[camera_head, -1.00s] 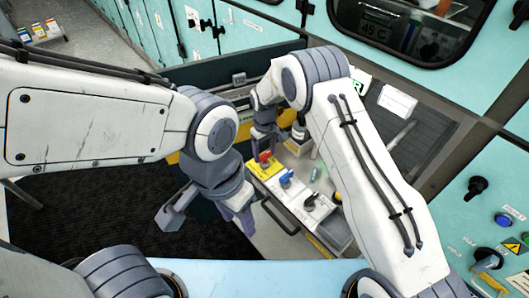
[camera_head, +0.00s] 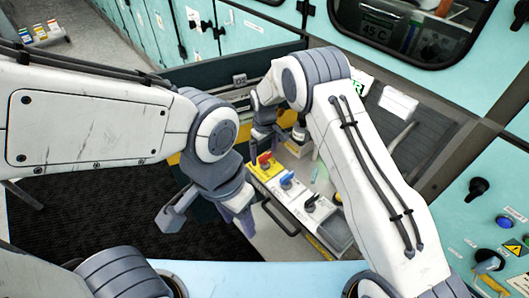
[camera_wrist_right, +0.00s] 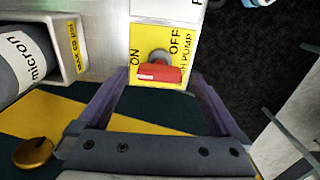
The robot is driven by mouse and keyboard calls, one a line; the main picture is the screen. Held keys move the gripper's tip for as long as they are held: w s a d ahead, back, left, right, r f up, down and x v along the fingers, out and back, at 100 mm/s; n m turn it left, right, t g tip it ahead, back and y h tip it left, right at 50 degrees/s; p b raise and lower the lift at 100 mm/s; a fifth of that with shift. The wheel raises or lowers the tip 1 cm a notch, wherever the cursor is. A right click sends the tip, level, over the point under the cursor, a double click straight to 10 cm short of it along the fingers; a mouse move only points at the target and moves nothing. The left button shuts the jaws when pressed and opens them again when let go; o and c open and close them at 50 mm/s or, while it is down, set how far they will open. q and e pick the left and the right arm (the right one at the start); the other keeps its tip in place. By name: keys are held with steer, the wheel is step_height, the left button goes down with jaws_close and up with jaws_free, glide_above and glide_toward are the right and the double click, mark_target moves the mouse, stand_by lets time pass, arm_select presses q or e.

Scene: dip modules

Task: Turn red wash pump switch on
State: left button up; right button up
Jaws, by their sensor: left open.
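The red switch (camera_wrist_right: 160,74) sits on a yellow plate (camera_wrist_right: 146,38) marked ON, OFF and PUMP in the right wrist view. Its red handle lies crosswise in that view, below a grey round hub. The switch also shows in the head view (camera_head: 264,159), at the far end of a white panel. My right gripper (camera_wrist_right: 160,88) is open, with its fingers to either side of the red handle and no clear contact. In the head view my right gripper (camera_head: 264,138) is just behind the switch, partly hidden by its arm. My left gripper (camera_head: 207,218) is open and empty, left of the panel.
A blue switch (camera_head: 287,180) and a black switch (camera_head: 311,203) follow the red one along the panel. A bottle labelled micron (camera_wrist_right: 20,62) stands left in the wrist view. Dark floor (camera_head: 110,215) lies left of the panel.

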mark_target(265, 155)
step_height(265, 155, up, 11)
steer(key=b, duration=0.1)
steer(key=shift+f, duration=0.2)
stand_by(0.5)
steer(key=s+d+r+m+t, duration=0.1)
steer(key=s+d+r+m, duration=0.25)
steer(key=s+d, duration=0.65)
steer(key=s+d+r+m+t, duration=0.25)
steer(key=s+d+m, duration=0.25)
steer(key=s+d, duration=0.5)
steer(key=s+a+r+n+g+p, duration=0.1)
steer(key=s+a+r+n, duration=0.3)
steer(key=s+a, duration=0.3)
steer(key=s+a+r+n+g+y+p, duration=0.1)
steer(key=s+a+r+n+g, duration=0.1)
steer(key=s+a, duration=0.6)
step_height(265, 155, up, 2)
steer(key=shift+s+r+n, duration=0.1)
steer(key=shift+s+n, duration=0.1)
steer(key=shift+n, duration=0.65)
